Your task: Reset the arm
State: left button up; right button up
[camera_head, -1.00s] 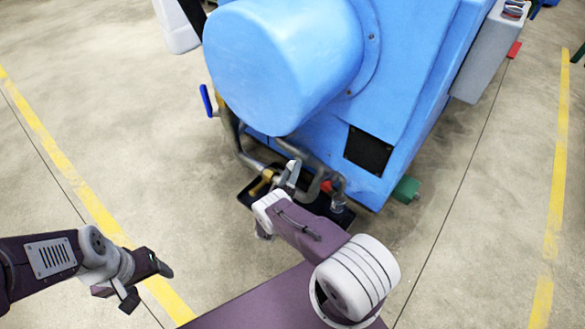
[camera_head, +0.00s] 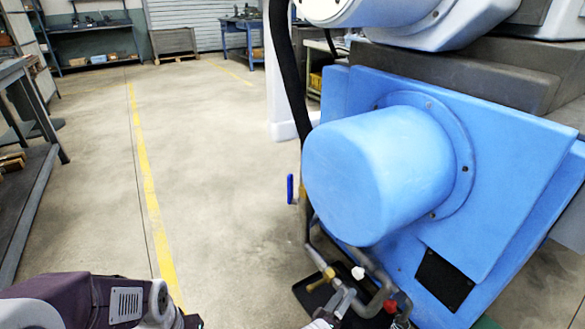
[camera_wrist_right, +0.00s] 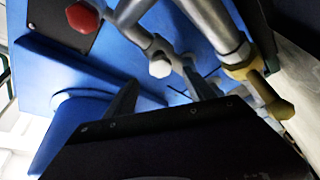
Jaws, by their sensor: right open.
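My right gripper (camera_head: 344,296) is at the bottom of the head view, beside the grey pipes under the blue machine (camera_head: 480,190). In the right wrist view its two dark fingers (camera_wrist_right: 162,92) stand apart with no object held between them. A grey pipe with a white nut (camera_wrist_right: 159,66) and a brass fitting (camera_wrist_right: 243,62) lies just beyond the fingers; I cannot tell whether they touch it. My left arm (camera_head: 75,302) enters at the bottom left of the head view, and its fingertips are cut off by the lower edge.
A black tray (camera_head: 312,292) lies under the pipes. A red cap (camera_head: 391,306) and a blue valve handle (camera_head: 290,188) stick out by the machine. A workbench (camera_head: 35,185) stands at the left. The floor between, with a yellow line (camera_head: 148,185), is clear.

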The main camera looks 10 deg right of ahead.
jog(key=d+r+m+g+p, duration=0.1)
jog(key=d+r+g+p, duration=0.1)
jog(key=d+r+g, duration=0.45)
jog(key=s+a+r+m+g+y+p, duration=0.1)
jog(key=s+a+r+g+y+p, duration=0.1)
jog(key=s+r+g+y, duration=0.5)
jog(key=s+a+r+t+y+p, duration=0.1)
jog(key=s+a+r+y+p, duration=0.1)
jog(key=s+a+r+y, duration=0.55)
jog(key=s+a+r+t+y+p, duration=0.1)
jog(key=s+a+r+y+p, duration=0.3)
jog(key=r, duration=0.6)
notch_tip(320, 180, up, 37)
jog(key=a+h+p, duration=0.1)
jog(key=h+p, duration=0.1)
jog(key=p, duration=3.4)
jog(key=shift+s+r+n, duration=0.15)
jog(key=shift+s+n, duration=0.15)
